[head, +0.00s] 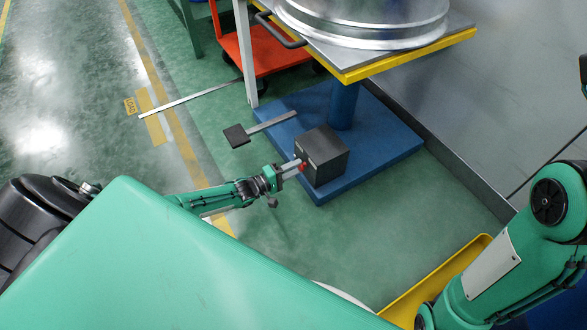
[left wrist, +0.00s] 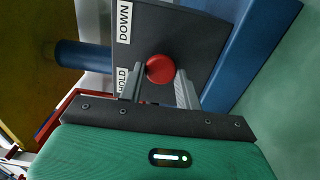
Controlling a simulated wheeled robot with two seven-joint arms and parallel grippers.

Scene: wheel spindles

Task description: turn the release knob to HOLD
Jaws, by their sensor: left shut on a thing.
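The release knob (head: 303,166) is a small red knob on the face of a dark grey box (head: 326,158) on a blue base plate. In the left wrist view the knob (left wrist: 160,69) is round and red, in front of the dark panel (left wrist: 175,30). That panel has a white DOWN label (left wrist: 124,22) and a white HOLD label (left wrist: 122,82), partly covered by a finger. My left gripper (head: 296,168) is shut on the knob, one finger on each side. No pointer on the knob shows, so I cannot tell its setting. My right gripper is not in view.
A blue base plate (head: 388,135) carries a column and a yellow-edged table (head: 405,58) with a metal wheel rim (head: 365,22). A black pedal (head: 236,136) sticks out left of the box. An orange cart (head: 262,52) stands behind. Green floor (head: 400,225) is clear in front.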

